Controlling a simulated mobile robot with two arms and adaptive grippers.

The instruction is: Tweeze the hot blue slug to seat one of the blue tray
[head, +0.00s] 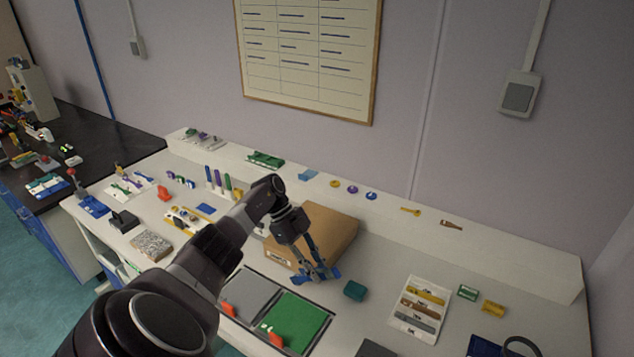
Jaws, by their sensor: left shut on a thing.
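My left gripper (316,268) reaches over the bench in front of the cardboard box and points down. It is shut on a small blue thing (333,273) at its fingertips. The fingers partly cover it, so I cannot tell whether it is the slug or a tweezing tool. A dark blue tray-like piece (482,347) shows at the lower right edge, partly cut off. Another blue piece (93,207) lies at the far left of the bench. I cannot tell which is the blue tray. My right gripper is not in view.
The cardboard box (335,228) stands just behind my left gripper. A green mat (300,312) and grey mat (247,290) lie in front, with orange pieces. A teal block (355,290) and a white card (412,325) with strips lie right. Small parts line the back ledge (480,235).

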